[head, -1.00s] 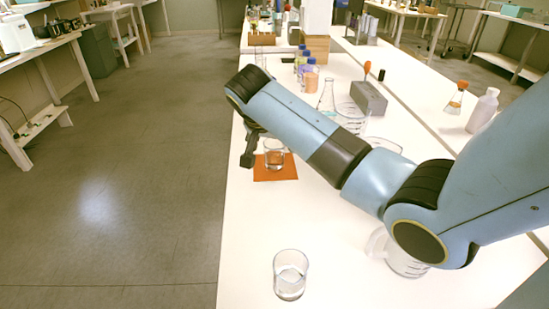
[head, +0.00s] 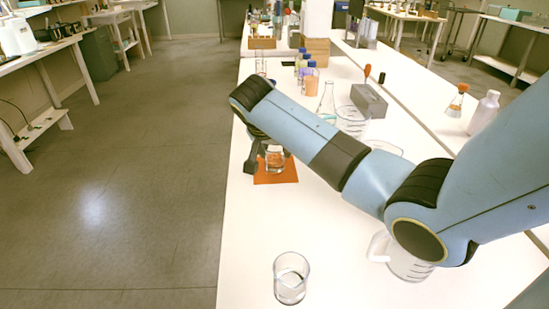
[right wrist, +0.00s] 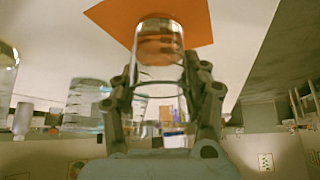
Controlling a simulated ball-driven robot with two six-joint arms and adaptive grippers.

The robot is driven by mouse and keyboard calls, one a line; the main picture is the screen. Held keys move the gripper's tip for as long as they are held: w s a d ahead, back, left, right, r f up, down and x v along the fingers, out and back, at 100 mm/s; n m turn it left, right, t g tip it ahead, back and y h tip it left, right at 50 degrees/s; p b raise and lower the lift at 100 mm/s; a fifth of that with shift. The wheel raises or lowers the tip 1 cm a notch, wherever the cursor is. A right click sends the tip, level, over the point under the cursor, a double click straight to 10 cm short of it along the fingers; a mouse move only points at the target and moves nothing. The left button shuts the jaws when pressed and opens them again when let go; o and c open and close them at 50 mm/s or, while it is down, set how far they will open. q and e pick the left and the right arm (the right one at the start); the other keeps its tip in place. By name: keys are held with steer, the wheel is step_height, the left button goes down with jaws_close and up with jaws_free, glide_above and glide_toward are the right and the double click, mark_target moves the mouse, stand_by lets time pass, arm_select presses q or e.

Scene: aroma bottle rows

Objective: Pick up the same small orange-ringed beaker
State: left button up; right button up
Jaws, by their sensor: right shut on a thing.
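A small clear glass beaker (head: 276,162) stands upright on an orange mat (head: 289,176) in the head view. Orange shows at its base, but I cannot tell a ring from the mat seen through the glass. My right gripper (head: 262,160) is shut on this beaker, its fingers on both sides of the glass. In the right wrist view, which is upside down, the beaker (right wrist: 158,72) sits between the fingers of the gripper (right wrist: 165,88), with the mat (right wrist: 196,20) above it. My arm hides part of the table behind. My left gripper is out of view.
Another clear beaker (head: 290,280) stands at the near edge of the white table (head: 330,235). A glass jug (head: 408,262) is under my right arm. A flask (head: 326,97), a grey block (head: 369,100) and a white bottle (head: 484,112) stand farther back.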

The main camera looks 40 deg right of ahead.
steer(key=shift+r, duration=0.15)
steer(key=shift+r, duration=1.1)
steer(key=s+d+r+p, duration=0.3)
steer(key=s+r, duration=0.5)
steer(key=s, duration=0.3)
steer(key=shift+d+r, duration=0.2)
steer(key=shift+r, duration=0.05)
steer(key=shift+a, duration=0.1)
stand_by(0.8)
